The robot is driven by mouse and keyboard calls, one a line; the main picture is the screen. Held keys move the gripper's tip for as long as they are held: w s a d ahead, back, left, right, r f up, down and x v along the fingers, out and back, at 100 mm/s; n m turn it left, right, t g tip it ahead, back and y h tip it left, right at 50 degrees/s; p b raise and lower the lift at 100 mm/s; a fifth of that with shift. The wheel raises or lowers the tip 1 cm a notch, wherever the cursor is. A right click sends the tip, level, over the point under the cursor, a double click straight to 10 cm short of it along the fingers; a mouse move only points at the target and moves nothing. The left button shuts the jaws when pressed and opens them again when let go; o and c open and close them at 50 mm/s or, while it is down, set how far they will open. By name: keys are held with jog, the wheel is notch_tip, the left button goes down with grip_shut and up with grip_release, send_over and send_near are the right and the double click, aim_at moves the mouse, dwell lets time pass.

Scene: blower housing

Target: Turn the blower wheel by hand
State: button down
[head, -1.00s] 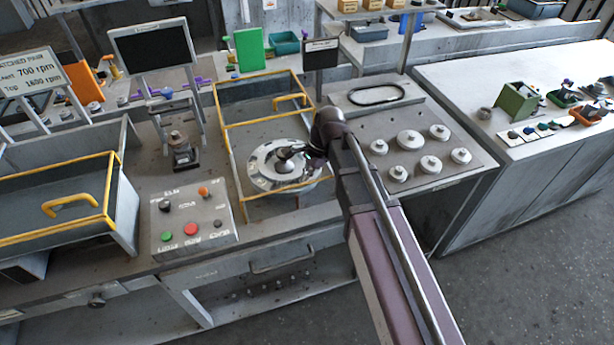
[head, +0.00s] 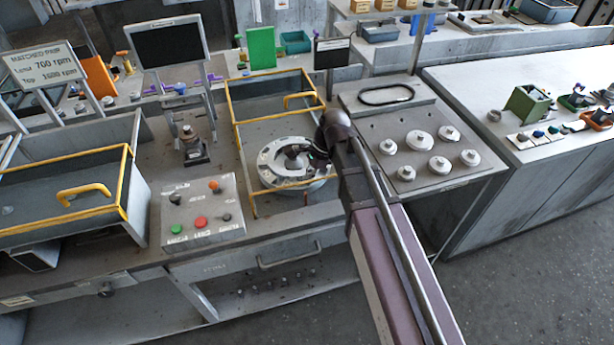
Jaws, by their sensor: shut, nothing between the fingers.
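The blower wheel (head: 271,164) is a pale round disc with dark openings and a dark hub. It sits in the grey blower housing (head: 262,203), inside a yellow-edged frame (head: 238,147). My gripper (head: 303,153) is shut and empty, low over the right part of the wheel near the hub. I cannot tell whether its fingertips touch the wheel. My gripper and wrist hide part of the wheel's right side.
A control box (head: 203,208) with coloured buttons stands in front left. A plate with several round knobs (head: 420,141) lies right of my arm. A small black screen (head: 330,54) stands behind the housing.

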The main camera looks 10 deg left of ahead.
jog(key=shift+d+f, duration=0.1)
jog(key=shift+d, duration=0.05)
jog(key=shift+w+d, duration=0.1)
jog(key=shift+w+r+p, duration=0.1)
jog(key=shift+r+p, duration=0.2)
jog(key=shift+p, duration=0.1)
jog(key=s+p+v, duration=0.2)
jog(key=p+v, duration=0.7)
jog(key=shift+w+r, duration=0.3)
jog(key=shift+w, duration=0.25)
jog(key=w+a, duration=0.4)
jog(key=w, duration=0.6)
jog(key=w+a+n, duration=0.1)
jog(key=w+a, duration=0.3)
jog(key=w, duration=0.6)
jog(key=shift+w+a+n, duration=0.3)
jog(key=shift+a, duration=0.1)
